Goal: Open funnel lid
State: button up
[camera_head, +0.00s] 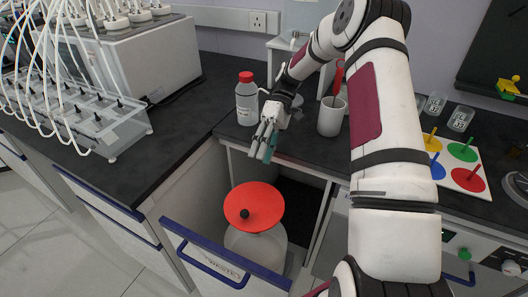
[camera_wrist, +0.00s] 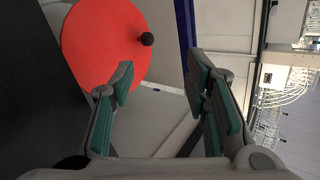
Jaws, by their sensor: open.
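The funnel lid (camera_head: 262,195) is a round red disc with a small black knob (camera_head: 244,213). It lies on a whitish container (camera_head: 255,247) inside a pulled-out drawer below the bench. My gripper (camera_head: 265,148) is open and empty, above the lid at the bench's front edge, apart from it. In the wrist view the lid (camera_wrist: 95,45) fills the upper left and its knob (camera_wrist: 146,39) shows above the gap between the fingers of my gripper (camera_wrist: 163,82). The left finger covers a little of the lid's lower edge.
The drawer front (camera_head: 200,255) has a blue handle. On the dark bench stand a bottle with a red cap (camera_head: 246,100), a white cup (camera_head: 331,117) and a board with coloured pegs (camera_head: 455,165). A clear box with tubes (camera_head: 95,122) stands at the left.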

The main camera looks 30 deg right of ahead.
notch_tip(320, 180, up, 10)
dwell(0.5)
dwell(0.3)
